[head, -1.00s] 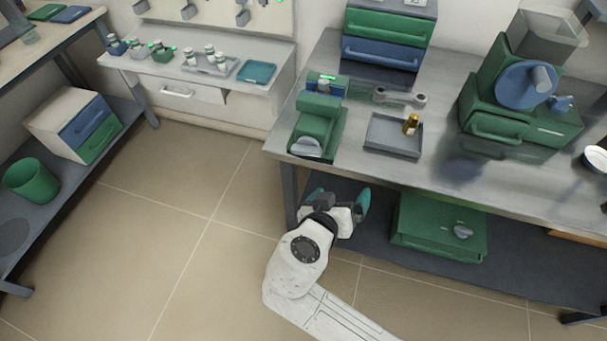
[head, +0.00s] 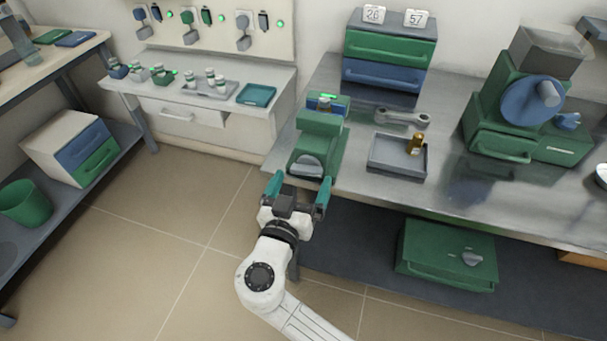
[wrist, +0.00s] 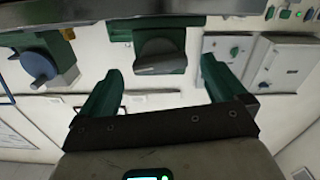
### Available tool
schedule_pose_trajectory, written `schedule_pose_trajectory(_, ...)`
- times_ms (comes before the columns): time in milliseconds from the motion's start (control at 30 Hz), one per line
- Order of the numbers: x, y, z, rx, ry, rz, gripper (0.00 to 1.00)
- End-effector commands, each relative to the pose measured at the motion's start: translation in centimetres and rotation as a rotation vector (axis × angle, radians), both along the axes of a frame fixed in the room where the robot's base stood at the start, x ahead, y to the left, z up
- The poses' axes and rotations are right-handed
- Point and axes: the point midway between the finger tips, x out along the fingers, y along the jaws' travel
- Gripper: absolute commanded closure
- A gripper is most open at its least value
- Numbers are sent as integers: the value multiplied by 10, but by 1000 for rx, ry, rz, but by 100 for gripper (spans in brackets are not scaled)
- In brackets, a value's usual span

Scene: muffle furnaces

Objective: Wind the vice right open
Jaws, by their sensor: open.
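The green vice (head: 317,140) stands at the front left corner of the steel bench, with a grey handle (head: 307,166) on its front face. A small green light shows behind its top; its jaw gap cannot be made out. My gripper (head: 298,187) is open and empty, just in front of and slightly below the handle, its two teal fingers spread to either side and apart from it. In the wrist view, which looks upside down, the vice (wrist: 160,43) and its grey handle (wrist: 160,64) lie between the open fingers of my gripper (wrist: 162,70).
On the bench (head: 480,205) are a grey tray (head: 393,165) with a brass cylinder (head: 415,143), a grey spanner-like part (head: 402,117), a drawer unit (head: 388,55) and a green machine with a blue disc (head: 532,102). A green case (head: 447,254) lies on the shelf below.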

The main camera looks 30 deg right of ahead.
Motion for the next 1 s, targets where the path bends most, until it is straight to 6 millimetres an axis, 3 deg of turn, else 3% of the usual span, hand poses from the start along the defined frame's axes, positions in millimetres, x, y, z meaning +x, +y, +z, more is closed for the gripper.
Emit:
schedule_pose_trajectory(200, 12, -15, 0, 0, 0, -1, 2)
schedule_pose_trajectory(533, 14, -17, 0, 0, 0, 0, 2)
schedule_pose_trajectory(1000, 14, -17, 0, 0, 0, 0, 47)
